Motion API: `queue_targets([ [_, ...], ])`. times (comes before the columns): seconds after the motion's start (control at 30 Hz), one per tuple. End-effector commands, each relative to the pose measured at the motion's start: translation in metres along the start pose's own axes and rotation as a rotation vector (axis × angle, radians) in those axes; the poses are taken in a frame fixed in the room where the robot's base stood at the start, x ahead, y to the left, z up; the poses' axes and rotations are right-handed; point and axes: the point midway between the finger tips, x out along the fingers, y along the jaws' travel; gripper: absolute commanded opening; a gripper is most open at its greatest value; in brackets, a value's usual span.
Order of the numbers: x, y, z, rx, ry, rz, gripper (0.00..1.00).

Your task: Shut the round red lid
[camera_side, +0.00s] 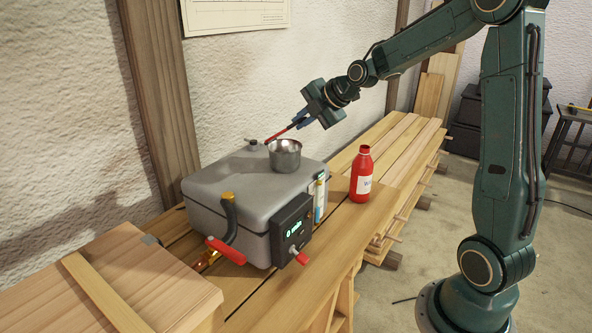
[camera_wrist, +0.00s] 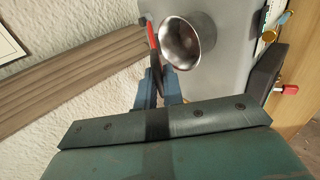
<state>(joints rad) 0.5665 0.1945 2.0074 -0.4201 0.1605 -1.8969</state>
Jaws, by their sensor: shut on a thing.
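My gripper (camera_side: 303,121) is above the back of a grey box (camera_side: 225,190). In the wrist view its blue fingers (camera_wrist: 158,88) are shut on a slim dark piece with a red end (camera_wrist: 151,34). The red part shows in the side view as a thin slanted strip (camera_side: 281,134), close to the metal cup on the box. I cannot tell whether this is the round red lid seen edge-on. The metal cup (camera_side: 285,160) stands upright on the box top and also shows in the wrist view (camera_wrist: 187,42). A small dark cap (camera_side: 252,142) is behind it.
A red bottle (camera_side: 361,178) stands on the bench right of the box. A dark display panel (camera_side: 291,228), a bent grey hose (camera_side: 229,215) and a red-handled valve (camera_side: 227,251) are on the box's front. A wooden post (camera_side: 160,100) and wall are behind.

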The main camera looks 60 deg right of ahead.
Motion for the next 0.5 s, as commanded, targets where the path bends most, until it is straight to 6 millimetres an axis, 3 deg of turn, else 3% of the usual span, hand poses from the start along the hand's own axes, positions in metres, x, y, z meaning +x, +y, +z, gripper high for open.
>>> queue_targets([
  [0.5,0.003,-0.024,-0.001,0.001,0.003,0.0,0.0],
])
